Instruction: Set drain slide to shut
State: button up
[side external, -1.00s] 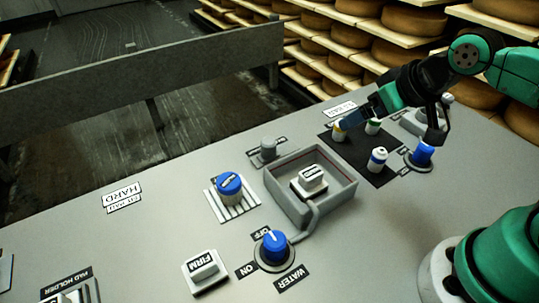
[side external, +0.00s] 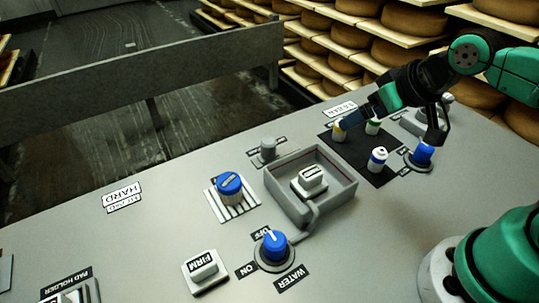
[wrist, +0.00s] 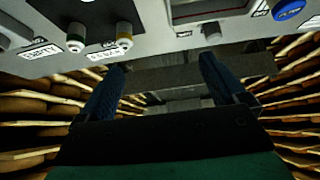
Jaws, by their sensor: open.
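A small grey knob (side external: 268,149) stands behind the basin with a dark label on each side. It looks like the drain slide, but its labels are too small to read, so its setting is unclear. It also shows at the top of the wrist view (wrist: 212,33), near the right fingertip. My gripper (side external: 345,121) is at the right, by the bottles at the panel's far edge. Its two blue fingers stand wide apart and empty in the wrist view (wrist: 163,68). The gripper is clear of the grey knob.
A grey basin (side external: 348,192) holds a white-topped block. Several small bottles (side external: 377,160) stand on a black mat near my gripper. A blue knob (side external: 422,155) is right of them. A blue water knob (side external: 273,245) and a blue dial (side external: 229,184) are nearer. The panel's left is mostly clear.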

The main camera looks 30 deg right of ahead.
jog(key=shift+c, duration=1.4)
jog(key=n+g, duration=0.7)
send_over(269, 141)
notch_tip(269, 141, down, 6)
jog(key=shift+d+r, duration=0.1)
jog(key=shift+d, duration=0.05)
jog(key=shift+a+f, duration=0.2)
jog(key=shift+f, duration=2.95)
grip_shut()
